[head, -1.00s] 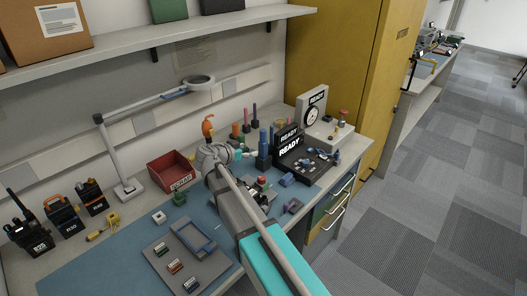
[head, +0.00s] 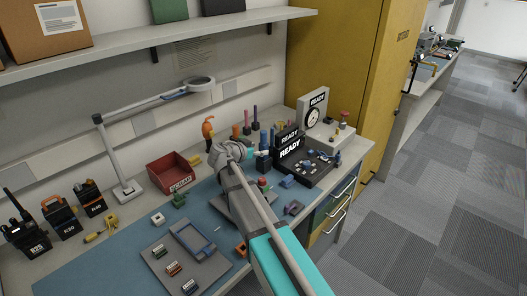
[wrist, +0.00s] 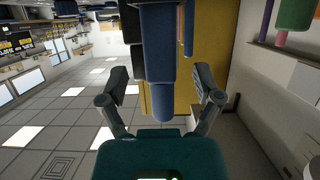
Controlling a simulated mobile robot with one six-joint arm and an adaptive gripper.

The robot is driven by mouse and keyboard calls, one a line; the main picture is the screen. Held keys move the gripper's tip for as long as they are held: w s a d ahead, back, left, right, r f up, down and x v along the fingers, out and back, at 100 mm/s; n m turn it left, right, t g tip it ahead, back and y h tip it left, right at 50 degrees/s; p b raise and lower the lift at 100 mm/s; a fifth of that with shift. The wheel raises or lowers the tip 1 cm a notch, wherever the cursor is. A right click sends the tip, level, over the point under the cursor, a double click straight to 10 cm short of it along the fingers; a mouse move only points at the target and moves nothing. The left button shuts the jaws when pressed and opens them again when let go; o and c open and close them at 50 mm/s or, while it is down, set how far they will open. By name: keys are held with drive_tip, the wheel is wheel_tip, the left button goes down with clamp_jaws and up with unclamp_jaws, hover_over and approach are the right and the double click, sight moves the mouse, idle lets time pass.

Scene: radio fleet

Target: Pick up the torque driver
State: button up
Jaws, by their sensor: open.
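A blue upright tool (head: 264,142), which looks like the torque driver, stands left of the black READY units on the bench. In the wrist view, which looks upside down, its rounded blue end (wrist: 158,70) hangs down between my fingers' lines, ahead of them. My gripper (wrist: 162,88) is open, with a dark finger on each side and nothing held. In the head view my gripper (head: 256,154) is small, close to the tool's left side, and partly hidden by my wrist. Whether it touches the tool cannot be told.
Coloured upright tools stand behind, including a purple one (head: 246,122). Black READY units (head: 289,149) are close on the right. A red scrap bin (head: 172,172) is at the left, near a lamp (head: 123,165). A grey tray (head: 188,262) lies on the blue mat in front.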

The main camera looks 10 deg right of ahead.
sight(261, 148)
drive_tip(key=shift+b+x, duration=0.35)
drive_tip(key=shift+x, duration=1.2)
clamp_jaws()
